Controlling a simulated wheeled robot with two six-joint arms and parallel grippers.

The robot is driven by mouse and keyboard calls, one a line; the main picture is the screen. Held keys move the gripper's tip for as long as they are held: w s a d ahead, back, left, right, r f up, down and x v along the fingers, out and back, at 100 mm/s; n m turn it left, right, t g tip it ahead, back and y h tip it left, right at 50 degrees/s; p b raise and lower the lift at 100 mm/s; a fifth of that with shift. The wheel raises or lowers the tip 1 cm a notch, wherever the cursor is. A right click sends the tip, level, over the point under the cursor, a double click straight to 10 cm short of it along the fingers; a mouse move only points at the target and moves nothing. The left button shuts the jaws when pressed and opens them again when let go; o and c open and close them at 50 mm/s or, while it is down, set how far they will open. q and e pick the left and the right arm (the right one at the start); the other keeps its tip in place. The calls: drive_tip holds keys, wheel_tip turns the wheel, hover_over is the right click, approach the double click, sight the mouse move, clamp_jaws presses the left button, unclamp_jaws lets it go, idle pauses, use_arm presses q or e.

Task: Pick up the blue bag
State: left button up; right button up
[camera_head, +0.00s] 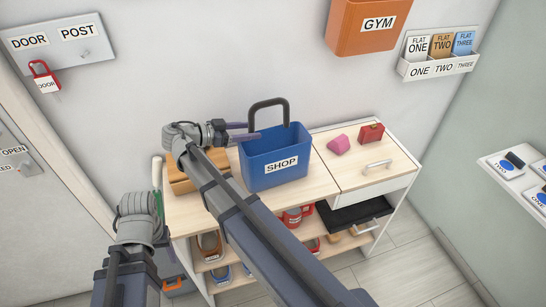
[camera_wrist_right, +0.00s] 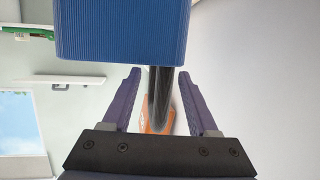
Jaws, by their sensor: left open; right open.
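The blue bag (camera_head: 272,162), labelled SHOP, stands upright on the wooden cabinet top. Its dark handle (camera_head: 268,101) rises in an arch above it. My right gripper (camera_head: 245,131) is open beside the left leg of the handle. In the right wrist view the ribbed blue bag (camera_wrist_right: 122,28) fills the top. The handle (camera_wrist_right: 160,95) runs between the fingers of my right gripper (camera_wrist_right: 160,100), with gaps on both sides. My left gripper (camera_head: 138,210) is at the lower left, away from the bag; its fingers are hidden behind the wrist.
A pink block (camera_head: 339,145) and a red item (camera_head: 371,133) lie on the cabinet (camera_head: 321,185) right of the bag. A wooden box (camera_head: 181,178) is on the left. An orange GYM bag (camera_head: 365,30) hangs on the wall. Lower shelves hold several items.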

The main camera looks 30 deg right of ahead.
sight(262, 131)
drive_tip(key=shift+d+f, duration=0.25)
drive_tip(key=shift+d, duration=0.05)
drive_tip(key=b+x, duration=0.2)
drive_tip(key=x, duration=0.2)
drive_tip(key=shift+d+f, duration=0.2)
drive_tip(key=shift+f, duration=0.05)
drive_tip(key=shift+c, duration=0.2)
clamp_jaws()
idle(0.9)
